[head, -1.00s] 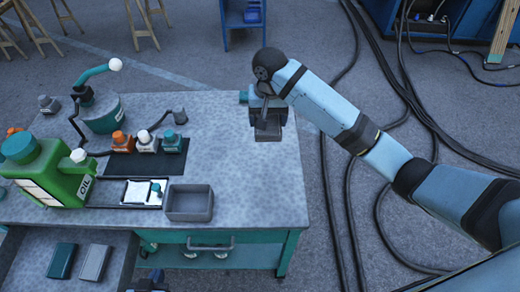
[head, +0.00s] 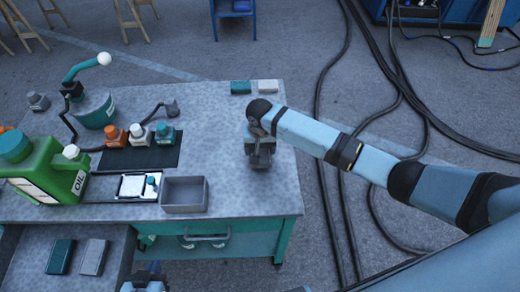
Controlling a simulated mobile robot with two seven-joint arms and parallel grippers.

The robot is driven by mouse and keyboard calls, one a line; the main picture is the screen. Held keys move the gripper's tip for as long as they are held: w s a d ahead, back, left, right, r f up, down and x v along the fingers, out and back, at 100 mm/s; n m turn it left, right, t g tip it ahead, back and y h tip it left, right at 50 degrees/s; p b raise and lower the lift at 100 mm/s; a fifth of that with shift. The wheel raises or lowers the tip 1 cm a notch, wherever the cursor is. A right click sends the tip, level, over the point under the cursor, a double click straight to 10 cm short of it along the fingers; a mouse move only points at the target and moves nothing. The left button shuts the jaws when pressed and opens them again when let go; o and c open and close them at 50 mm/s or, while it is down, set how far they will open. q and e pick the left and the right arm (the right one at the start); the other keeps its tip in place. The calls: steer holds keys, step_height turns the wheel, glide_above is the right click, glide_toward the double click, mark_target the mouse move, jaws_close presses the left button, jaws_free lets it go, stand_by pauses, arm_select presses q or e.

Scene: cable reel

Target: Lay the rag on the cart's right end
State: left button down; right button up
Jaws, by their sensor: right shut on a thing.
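The cart (head: 225,125) has a grey speckled top, and its right end is the bare area at the right. My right gripper (head: 260,160) points down over that right end. It is shut on a small dark grey thing, which looks to be the rag; the gripper hides most of it, and I cannot tell whether it touches the top. My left gripper (head: 143,284) is at the bottom edge by the cart's front, partly cut off, and its jaws cannot be made out.
A teal block (head: 241,87) and a pale block (head: 268,86) lie at the back right edge. A grey open bin (head: 185,194), a green oil can (head: 45,170) and several small bottles stand to the left. Cables lie on the floor at right.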

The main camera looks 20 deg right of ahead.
mark_target(260, 149)
steer(key=shift+f, duration=0.75)
steer(key=o, duration=0.9)
steer(key=shift+f, duration=0.1)
step_height(260, 149, up, 12)
steer(key=shift+r+b, duration=0.2)
steer(key=shift+b, duration=0.15)
